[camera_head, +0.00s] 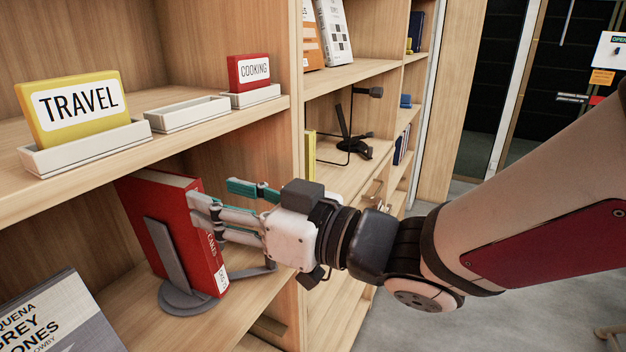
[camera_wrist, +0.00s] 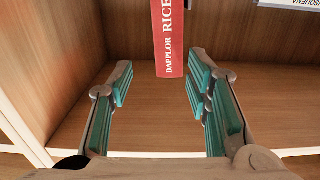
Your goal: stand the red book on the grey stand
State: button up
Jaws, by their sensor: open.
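The red book (camera_head: 150,215) stands upright, or nearly so, on the lower shelf, with its spine facing out. The grey stand (camera_head: 165,255) has an upright plate in front of the book's left cover and a round base (camera_head: 190,302) at its foot. The book's bottom edge is partly hidden, so I cannot tell whether it rests on the base. My gripper (camera_head: 216,194) is open beside the spine. In the wrist view, the spine (camera_wrist: 168,38) is ahead of the gap between the open fingers (camera_wrist: 158,88), and nothing is between the pads.
The upper shelf (camera_head: 100,170) is just above the book and carries yellow TRAVEL (camera_head: 80,105) and red COOKING (camera_head: 250,72) signs. A grey book (camera_head: 60,318) lies at lower left. The shelf divider (camera_head: 297,150) is close behind my gripper.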

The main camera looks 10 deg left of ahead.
jog(key=w+d+m+t+h, duration=0.3)
jog(key=w+d+t+h, duration=0.15)
jog(key=d, duration=0.35)
jog(key=w+d+m+t+h, duration=0.3)
jog(key=w+d+h, duration=0.25)
jog(key=d, duration=0.25)
jog(key=s+d+f+m+g+h, duration=0.1)
jog(key=d+f+m+h, duration=0.15)
jog(key=d, duration=0.45)
jog(key=s+d+f+m+h, duration=0.1)
jog(key=s+d+m+h, duration=0.2)
jog(key=d, duration=0.4)
jog(key=s+d+f+m+g+h, duration=0.1)
jog(key=s+d+g, duration=0.2)
jog(key=s, duration=0.4)
jog(key=s+d+f+m+g+h, duration=0.1)
jog(key=s+d+f+m+g, duration=0.1)
jog(key=s, duration=0.5)
jog(key=shift+s+d+f+g, duration=0.2)
jog(key=shift+d+f+g, duration=0.1)
jog(key=shift+d+g, duration=0.65)
jog(key=shift+d, duration=0.1)
